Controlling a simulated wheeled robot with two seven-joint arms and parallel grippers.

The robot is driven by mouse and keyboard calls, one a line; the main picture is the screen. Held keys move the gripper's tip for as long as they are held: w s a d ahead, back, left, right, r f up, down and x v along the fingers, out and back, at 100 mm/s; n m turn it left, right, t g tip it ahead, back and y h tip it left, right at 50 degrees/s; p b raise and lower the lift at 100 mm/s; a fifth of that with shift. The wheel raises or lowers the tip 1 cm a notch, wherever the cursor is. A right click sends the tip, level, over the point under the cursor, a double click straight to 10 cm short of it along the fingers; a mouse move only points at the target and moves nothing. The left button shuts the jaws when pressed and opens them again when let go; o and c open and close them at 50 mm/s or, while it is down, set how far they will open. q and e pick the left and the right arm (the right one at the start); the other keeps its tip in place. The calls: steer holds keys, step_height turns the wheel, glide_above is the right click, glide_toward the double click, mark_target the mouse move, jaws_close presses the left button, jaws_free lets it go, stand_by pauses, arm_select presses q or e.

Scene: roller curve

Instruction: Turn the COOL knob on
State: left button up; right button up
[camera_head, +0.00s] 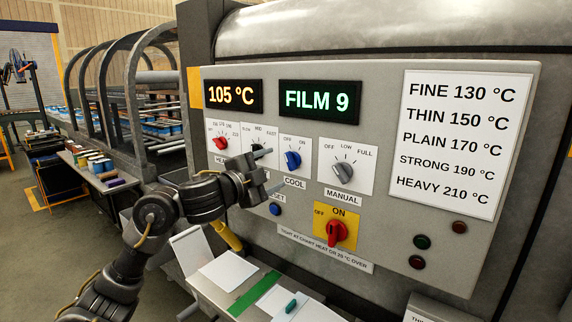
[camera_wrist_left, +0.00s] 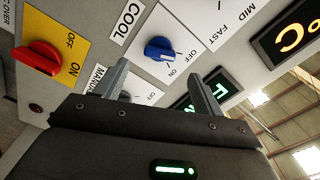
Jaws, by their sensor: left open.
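The blue COOL knob (camera_head: 292,159) sits on a white plate marked OFF and ON, on the grey control panel (camera_head: 390,215). Which mark it points to I cannot tell for sure. My left gripper (camera_head: 271,170) is open and empty, just left of the knob in the head view. In the left wrist view the blue knob (camera_wrist_left: 158,48) shows beyond and between the two spread fingertips (camera_wrist_left: 160,80), apart from them. The COOL label (camera_wrist_left: 126,24) is beside it. My right gripper is not in view.
Close by are a red knob (camera_head: 220,142), a grey MANUAL knob (camera_head: 343,172), a red switch on yellow (camera_head: 337,232) and a blue button (camera_head: 275,209). My gripper partly hides the speed dial. Displays read 105 °C (camera_head: 231,96) and FILM 9 (camera_head: 319,100). A shelf (camera_head: 215,290) juts out below.

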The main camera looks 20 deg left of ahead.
mark_target(288, 162)
arm_select(q)
steer(key=shift+p+x, duration=0.35)
steer(key=shift+x, duration=2.8)
steer(key=c, duration=1)
